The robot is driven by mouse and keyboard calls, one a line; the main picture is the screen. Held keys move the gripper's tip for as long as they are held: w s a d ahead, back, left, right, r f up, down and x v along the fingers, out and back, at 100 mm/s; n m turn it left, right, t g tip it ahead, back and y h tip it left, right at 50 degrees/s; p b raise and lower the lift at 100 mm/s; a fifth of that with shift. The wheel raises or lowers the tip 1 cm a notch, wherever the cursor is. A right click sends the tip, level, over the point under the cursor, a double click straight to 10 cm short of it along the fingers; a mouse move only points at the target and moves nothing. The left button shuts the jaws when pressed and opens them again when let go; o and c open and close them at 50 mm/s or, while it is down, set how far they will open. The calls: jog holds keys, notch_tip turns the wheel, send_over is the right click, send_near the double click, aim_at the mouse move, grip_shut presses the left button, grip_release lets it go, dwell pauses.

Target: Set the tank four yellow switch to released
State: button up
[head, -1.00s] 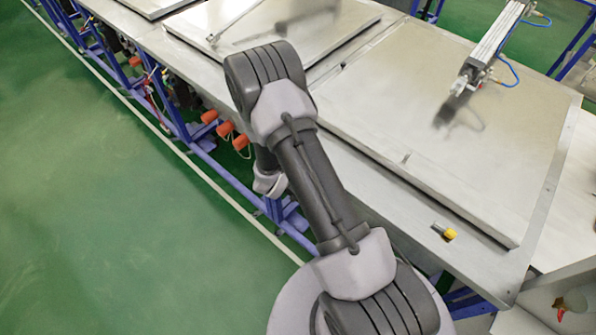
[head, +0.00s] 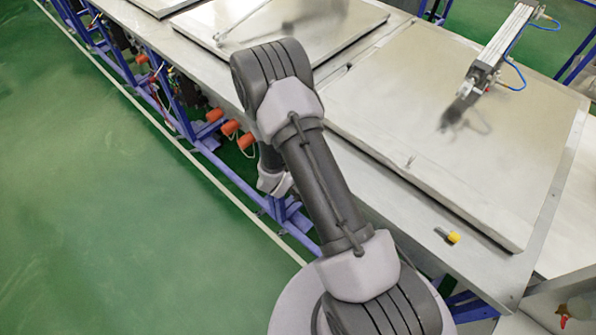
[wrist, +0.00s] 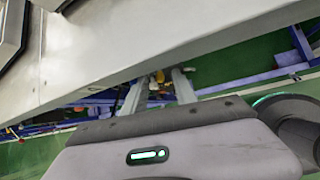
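A small yellow switch (head: 453,238) with a metal stem lies on the front ledge of the nearest steel tank (head: 540,235), at the right in the head view. Its exact setting is too small to tell. My gripper (wrist: 158,86) shows in the wrist view with its two pale fingers apart, below the level of the steel edge. A small yellow patch shows between the fingers; I cannot tell what it is. In the head view my arm hides the gripper, which is well left of the yellow switch.
A closed steel lid (head: 400,125) covers the nearest tank, with a pneumatic cylinder (head: 500,45) above it. Orange fittings (head: 229,128) and blue frame legs (head: 290,212) stand under the tank edge. The green floor (head: 110,230) at the left is clear.

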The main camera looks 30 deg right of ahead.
jog(key=p+v, duration=0.2)
jog(key=v, duration=1.5)
jog(key=shift+f, duration=0.1)
jog(key=s+d+r+m+g+b, duration=0.4)
jog(key=s+r+m+b, duration=0.5)
jog(key=m, duration=0.6)
jog(key=s+a+r+m+t+y+b, duration=0.1)
jog(key=s+a+m+t+y+b, duration=0.1)
jog(key=s+a+m+y+b, duration=0.1)
jog(key=s+a+r+m+t+y+b, duration=0.2)
jog(key=s+a+m+t+y+b, duration=0.1)
jog(key=a+m, duration=0.4)
jog(key=shift+s+a+r+y+b, duration=0.2)
jog(key=shift+s+a+y+b, duration=0.4)
jog(key=shift+a+y, duration=0.65)
